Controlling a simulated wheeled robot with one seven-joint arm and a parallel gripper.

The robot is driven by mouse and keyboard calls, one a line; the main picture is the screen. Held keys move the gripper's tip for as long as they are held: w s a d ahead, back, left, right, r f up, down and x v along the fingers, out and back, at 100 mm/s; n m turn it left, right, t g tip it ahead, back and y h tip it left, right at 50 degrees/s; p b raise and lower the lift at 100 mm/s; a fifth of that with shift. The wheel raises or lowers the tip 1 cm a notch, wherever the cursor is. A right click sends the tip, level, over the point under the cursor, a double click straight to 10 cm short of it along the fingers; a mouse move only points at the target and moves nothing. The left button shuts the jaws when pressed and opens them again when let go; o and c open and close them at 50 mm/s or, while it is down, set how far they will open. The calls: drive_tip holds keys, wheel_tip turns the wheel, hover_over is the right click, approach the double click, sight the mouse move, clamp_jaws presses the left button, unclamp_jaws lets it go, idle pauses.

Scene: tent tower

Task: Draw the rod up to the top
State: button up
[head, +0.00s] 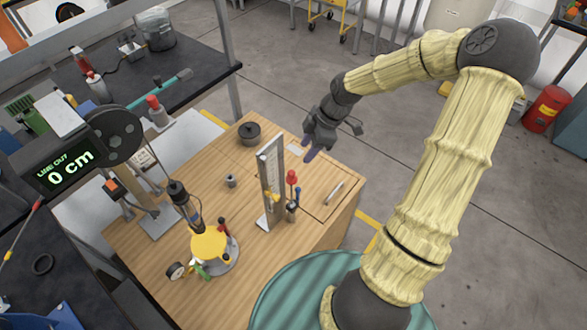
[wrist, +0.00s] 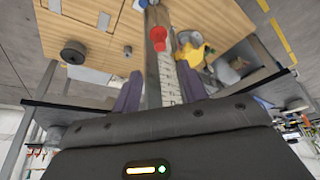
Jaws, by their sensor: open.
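An upright post with a white scale (head: 271,180) stands on the wooden table. A red knob (head: 292,176) on a thin stem, which may be the rod, stands at its right side. A yellow piece (head: 272,197) sits low on the post. In the wrist view the red knob (wrist: 158,38) and the scale (wrist: 189,83) show beyond my fingers. My gripper (head: 310,153) is above the table, up and to the right of the knob, apart from it. In the wrist view my gripper (wrist: 160,92) has its two purple fingers spread with nothing held. The rod's lower end is unclear.
A display (head: 68,170) reads "LINE OUT 0 cm" beside a dark reel (head: 118,135). A round stand with a yellow top (head: 209,245) is at the front left. The table's right part is mostly clear.

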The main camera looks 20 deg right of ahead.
sight(292, 172)
drive_tip(key=x, duration=1)
drive_tip(key=shift+f, duration=0.25)
clamp_jaws()
